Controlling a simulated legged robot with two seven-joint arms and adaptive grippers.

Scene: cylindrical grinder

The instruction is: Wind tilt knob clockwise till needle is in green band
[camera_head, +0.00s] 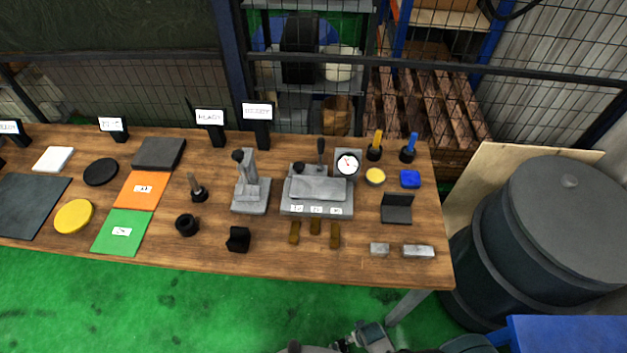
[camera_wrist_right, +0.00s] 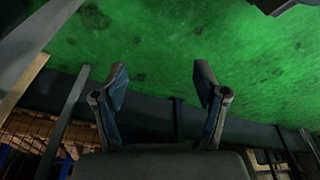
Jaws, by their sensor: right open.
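In the head view a grey cylindrical grinder (camera_head: 318,188) stands on the wooden bench, right of its middle. A round white dial gauge (camera_head: 347,164) with a red needle mark stands at its back right; the green band is too small to make out. A dark knob (camera_head: 299,168) sits at the grinder's upper left, and a dark upright lever (camera_head: 321,147) rises behind it. I cannot tell which is the tilt knob. My right gripper (camera_wrist_right: 162,85) is open and empty in the right wrist view, over green floor, away from the grinder. My left gripper is not identifiable in view.
The wooden bench (camera_head: 270,255) holds a grey stand (camera_head: 249,185) left of the grinder, brass pieces (camera_head: 315,227) in front, and a black angle block (camera_head: 397,209) to the right. A yellow-handled tool (camera_head: 375,146) and a blue-handled one (camera_head: 409,147) stand behind. A dark barrel (camera_head: 545,240) stands right of the bench.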

